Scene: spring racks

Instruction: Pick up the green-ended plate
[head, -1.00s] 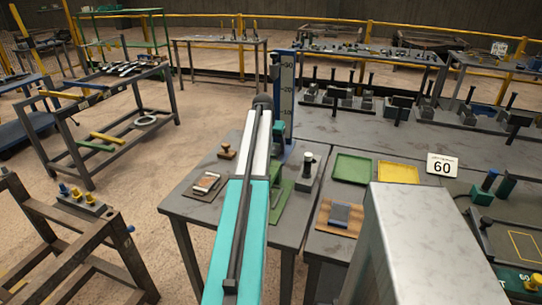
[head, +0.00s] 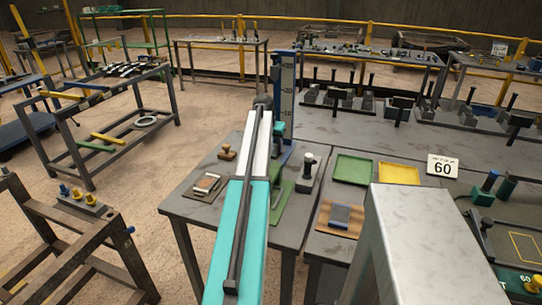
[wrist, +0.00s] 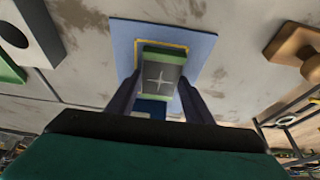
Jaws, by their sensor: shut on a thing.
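In the wrist view the green-ended plate (wrist: 160,74) has a dark grey face with a pale cross mark and green at its ends. My gripper (wrist: 158,84) is shut on it, with one dark finger along each side. Beyond the plate is a blue panel (wrist: 203,45) with a yellow outline; I cannot tell the gap between them. In the head view my arm hides the plate and most of my gripper; only a small teal part (head: 279,128) shows beside the arm.
A tall blue post with a scale (head: 286,90) stands close behind my gripper. Green (head: 352,169) and yellow (head: 398,173) trays lie to the right.

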